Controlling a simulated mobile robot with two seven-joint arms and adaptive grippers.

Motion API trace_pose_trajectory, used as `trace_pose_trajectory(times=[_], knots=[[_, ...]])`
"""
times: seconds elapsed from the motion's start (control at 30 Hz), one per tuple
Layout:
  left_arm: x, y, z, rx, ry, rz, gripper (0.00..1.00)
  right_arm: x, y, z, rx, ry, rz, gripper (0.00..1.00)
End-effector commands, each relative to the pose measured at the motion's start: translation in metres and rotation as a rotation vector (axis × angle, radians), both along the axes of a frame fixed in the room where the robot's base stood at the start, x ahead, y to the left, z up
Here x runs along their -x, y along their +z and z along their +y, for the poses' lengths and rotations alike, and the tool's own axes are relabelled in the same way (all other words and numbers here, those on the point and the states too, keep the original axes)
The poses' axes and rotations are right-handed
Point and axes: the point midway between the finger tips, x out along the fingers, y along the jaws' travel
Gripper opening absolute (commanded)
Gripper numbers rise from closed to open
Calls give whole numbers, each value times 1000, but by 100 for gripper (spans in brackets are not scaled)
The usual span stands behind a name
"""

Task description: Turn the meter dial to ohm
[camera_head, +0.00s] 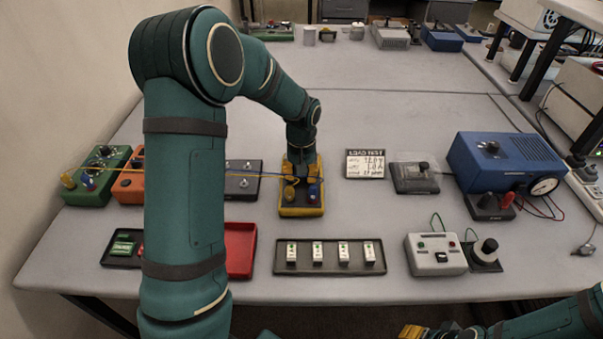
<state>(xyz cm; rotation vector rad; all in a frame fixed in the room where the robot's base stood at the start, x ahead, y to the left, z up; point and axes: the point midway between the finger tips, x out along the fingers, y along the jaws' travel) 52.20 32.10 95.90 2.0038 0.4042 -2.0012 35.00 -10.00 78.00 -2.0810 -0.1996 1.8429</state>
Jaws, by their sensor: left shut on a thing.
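The yellow meter (301,211) stands on the grey bench, just left of its middle. My left arm reaches over the bench, and its gripper (300,180) points down onto the upper part of the meter. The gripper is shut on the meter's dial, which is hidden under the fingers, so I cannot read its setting. An amber plug and a blue plug (313,193) sit on the near part of the meter. My right gripper (415,332) shows only partly at the bottom edge, away from the meter; its opening is not clear.
Yellow and blue leads run left from the meter to a green box (103,188). A tray (330,268) with several white modules lies in front. A printed card (365,163) and a blue supply (505,160) are to the right. My left arm hides part of the bench.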

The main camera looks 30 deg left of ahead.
Motion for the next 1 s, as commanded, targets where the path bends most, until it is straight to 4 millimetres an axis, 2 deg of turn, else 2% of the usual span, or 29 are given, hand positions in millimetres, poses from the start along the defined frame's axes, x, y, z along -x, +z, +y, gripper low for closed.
trace_pose_trajectory(times=[0.33, 0.37, 0.43, 0.77, 0.87, 1.0], knots=[[2, -2, -1, 3, -2, 10, 0, 0, 0, 0, 0, 0, 0, 47], [2, -2, -1, 3, -2, 10, 38, 0, 0, 0, 0, 0, 0, 47], [2, -2, -1, 3, -2, 9, 63, 0, 0, 0, 0, 0, 0, 47], [1, 0, 0, 1, -1, 3, 64, 0, 0, 0, 0, 0, 0, 47], [0, 6, 0, 0, -1, 0, 64, 0, 0, 0, 0, 0, 0, 47], [0, 28, 0, 1, -1, -1, 64, 0, 0, 0, 0, 0, 0, 47]])
